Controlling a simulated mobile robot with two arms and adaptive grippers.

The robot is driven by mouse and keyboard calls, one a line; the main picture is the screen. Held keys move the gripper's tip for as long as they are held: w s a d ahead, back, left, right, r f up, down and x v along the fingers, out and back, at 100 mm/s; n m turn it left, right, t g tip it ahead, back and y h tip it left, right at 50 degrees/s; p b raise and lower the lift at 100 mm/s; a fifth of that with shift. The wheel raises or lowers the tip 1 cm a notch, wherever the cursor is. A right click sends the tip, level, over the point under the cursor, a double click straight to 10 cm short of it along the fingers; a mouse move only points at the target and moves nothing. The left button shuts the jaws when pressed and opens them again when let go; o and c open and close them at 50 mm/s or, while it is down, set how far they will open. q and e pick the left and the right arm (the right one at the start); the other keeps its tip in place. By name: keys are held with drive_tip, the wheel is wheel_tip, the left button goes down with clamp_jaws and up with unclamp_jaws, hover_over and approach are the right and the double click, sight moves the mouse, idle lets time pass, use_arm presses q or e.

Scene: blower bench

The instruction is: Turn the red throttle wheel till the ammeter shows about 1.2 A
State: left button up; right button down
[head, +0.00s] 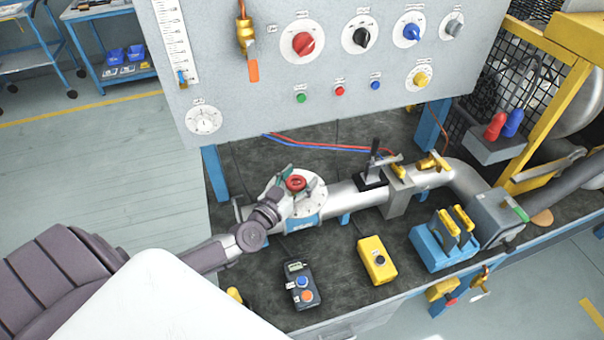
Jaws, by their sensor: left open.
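The red wheel (297,183) sits at the middle of a round white dial plate (316,194) on the silver pipe. My left gripper (285,188) reaches in from the lower left and is open, with its fingers close beside the wheel. I cannot tell whether they touch it. A small round white dial (204,120) is at the panel's lower left; its label and reading are too small to read, so I cannot tell if it is the ammeter. My right gripper is not in view.
The grey panel (240,75) stands behind, with several coloured knobs, including a red one (303,43). A black lever (374,160) rises right of the wheel. A dark control box (299,285) and a yellow box (377,260) lie in front on the dark bench top.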

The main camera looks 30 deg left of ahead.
use_arm(q)
drive_tip(key=shift+w, duration=0.55)
drive_tip(key=c, duration=0.9)
drive_tip(key=shift+w+f, duration=0.1)
drive_tip(key=shift+c, duration=0.5)
drive_tip(key=shift+f, duration=0.1)
drive_tip(key=shift+c, duration=0.3)
